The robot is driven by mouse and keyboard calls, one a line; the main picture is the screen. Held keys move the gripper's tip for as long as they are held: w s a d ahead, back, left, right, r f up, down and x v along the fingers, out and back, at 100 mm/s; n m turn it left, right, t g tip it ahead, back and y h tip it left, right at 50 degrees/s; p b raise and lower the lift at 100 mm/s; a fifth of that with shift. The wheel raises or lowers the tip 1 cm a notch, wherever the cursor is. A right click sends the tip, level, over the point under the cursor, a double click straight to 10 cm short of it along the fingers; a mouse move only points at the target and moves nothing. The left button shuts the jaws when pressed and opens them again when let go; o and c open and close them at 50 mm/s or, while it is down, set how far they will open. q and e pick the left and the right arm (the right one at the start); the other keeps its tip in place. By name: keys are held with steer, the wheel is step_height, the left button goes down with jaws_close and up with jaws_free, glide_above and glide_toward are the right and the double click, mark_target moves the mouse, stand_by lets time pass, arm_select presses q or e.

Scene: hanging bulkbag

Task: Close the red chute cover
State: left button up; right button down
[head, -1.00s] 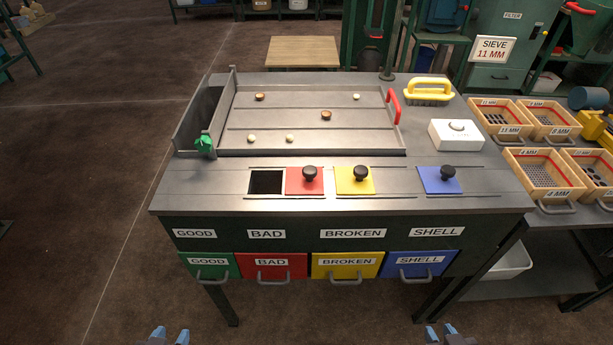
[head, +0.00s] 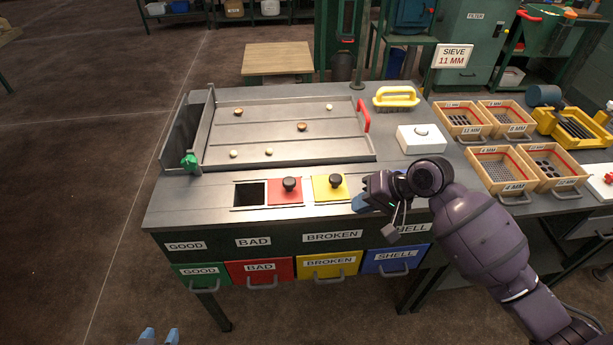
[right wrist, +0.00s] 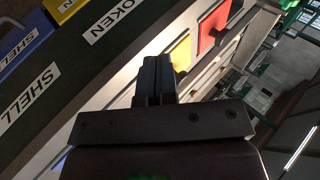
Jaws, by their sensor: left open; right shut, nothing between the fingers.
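The red chute cover (head: 285,192) with its black knob (head: 290,184) lies on the table top, just right of an open square chute hole (head: 249,195). It also shows in the right wrist view (right wrist: 213,26). My right gripper (head: 361,203) is shut and empty, right of the yellow cover (head: 331,189) and apart from the red one. In the right wrist view its fingers (right wrist: 153,76) are together, pointing toward the yellow cover. My left gripper (head: 159,335) is open and empty at the bottom edge, in front of the table.
The yellow cover lies between my right gripper and the red cover. Behind is a tray (head: 250,141) with several small pieces, and a yellow brush (head: 396,97). Drawers (head: 259,270) line the front. Sieve boxes (head: 493,165) stand at right.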

mark_target(271, 194)
steer(key=w+r+m+y, duration=0.1)
steer(key=w+r, duration=0.5)
steer(key=shift+g, duration=0.4)
steer(key=x, duration=1)
steer(key=shift+s+a+r+b, duration=0.15)
steer(key=shift+a+r+b, duration=0.05)
steer(key=shift+a+b, duration=0.2)
steer(key=shift+w+a+r, duration=0.1)
steer(key=shift+w+a, duration=0.05)
steer(key=shift+a, duration=0.4)
steer(key=shift+w+a, duration=0.15)
steer(key=shift+a, duration=0.35)
steer(key=shift+w+a, duration=0.2)
steer(key=shift+a, duration=0.55)
arm_select(q)
steer(key=shift+f, duration=0.35)
arm_select(e)
steer(key=a+p, duration=0.2)
steer(key=a, duration=0.6)
steer(key=shift+a, duration=0.75)
arm_select(q)
steer(key=r, duration=0.1)
steer(key=w+r, duration=0.1)
steer(key=shift+d+r, duration=0.15)
steer(key=shift+r, duration=0.25)
